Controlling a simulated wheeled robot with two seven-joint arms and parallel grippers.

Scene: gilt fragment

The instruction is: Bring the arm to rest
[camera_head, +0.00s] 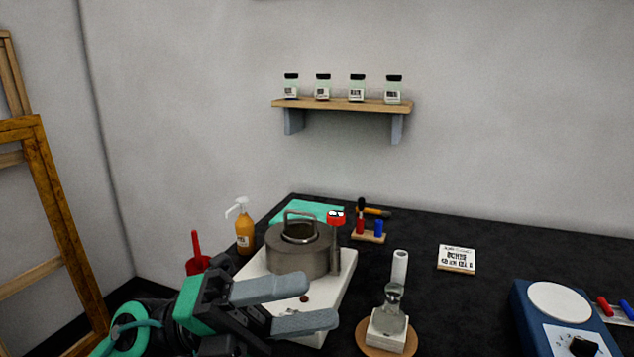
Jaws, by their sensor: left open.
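My left gripper (303,305) comes in from the lower left with its two grey fingers spread apart. It is open, with nothing between the fingertips. The fingers hang in front of the white base (342,300) of a device with a grey metal pot (297,252), hiding part of the base. My right gripper does not show.
A glass flask (391,302) on a white block stands right of the fingers. An orange pump bottle (244,232) and a red-handled item (197,262) stand left. A blue device (562,325) is at right. A wall shelf (340,105) holds several jars. Black table (440,300) is clear between.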

